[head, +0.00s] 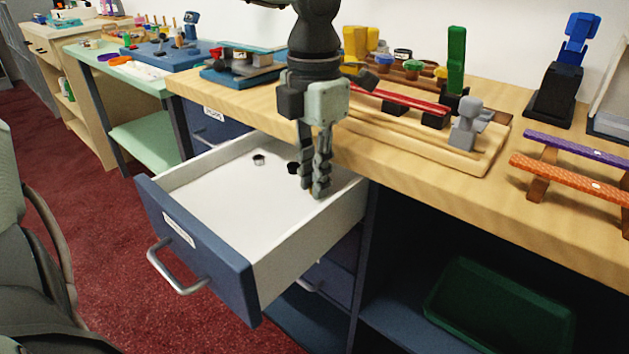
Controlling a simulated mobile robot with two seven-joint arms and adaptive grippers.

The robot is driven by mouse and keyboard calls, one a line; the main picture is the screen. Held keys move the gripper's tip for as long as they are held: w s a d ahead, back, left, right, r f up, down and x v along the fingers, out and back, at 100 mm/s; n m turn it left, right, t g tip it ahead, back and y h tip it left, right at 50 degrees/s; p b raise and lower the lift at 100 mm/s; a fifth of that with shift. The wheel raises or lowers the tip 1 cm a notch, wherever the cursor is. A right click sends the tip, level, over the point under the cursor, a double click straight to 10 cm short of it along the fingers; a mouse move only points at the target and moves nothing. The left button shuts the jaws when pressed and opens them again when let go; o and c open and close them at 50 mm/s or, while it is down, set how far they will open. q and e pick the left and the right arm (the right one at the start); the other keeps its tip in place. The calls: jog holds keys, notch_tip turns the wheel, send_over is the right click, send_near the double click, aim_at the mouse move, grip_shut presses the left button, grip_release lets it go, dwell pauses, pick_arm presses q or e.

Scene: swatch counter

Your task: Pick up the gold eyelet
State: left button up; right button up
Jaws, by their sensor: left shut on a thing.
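My left gripper (318,190) points straight down over the right rear part of an open drawer (278,287), near its right wall. Its fingers are closed together on a small thing at the tips. Only a brownish speck shows between the fingertips, which fits the gold eyelet, but the fingers hide most of it. No other gold eyelet is visible in the drawer. My right gripper is not in view.
The wooden counter (400,165) runs behind and right of the drawer, holding a wooden rack with a red bar (410,99). A purple strip (580,146) and an orange strip (570,178) sit at right. A green tray (500,310) lies on the shelf below.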

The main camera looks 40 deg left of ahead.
pick_arm(q)
jog(key=shift+r, duration=0.5)
notch_tip(320, 180, up, 27)
jog(key=p, duration=0.3)
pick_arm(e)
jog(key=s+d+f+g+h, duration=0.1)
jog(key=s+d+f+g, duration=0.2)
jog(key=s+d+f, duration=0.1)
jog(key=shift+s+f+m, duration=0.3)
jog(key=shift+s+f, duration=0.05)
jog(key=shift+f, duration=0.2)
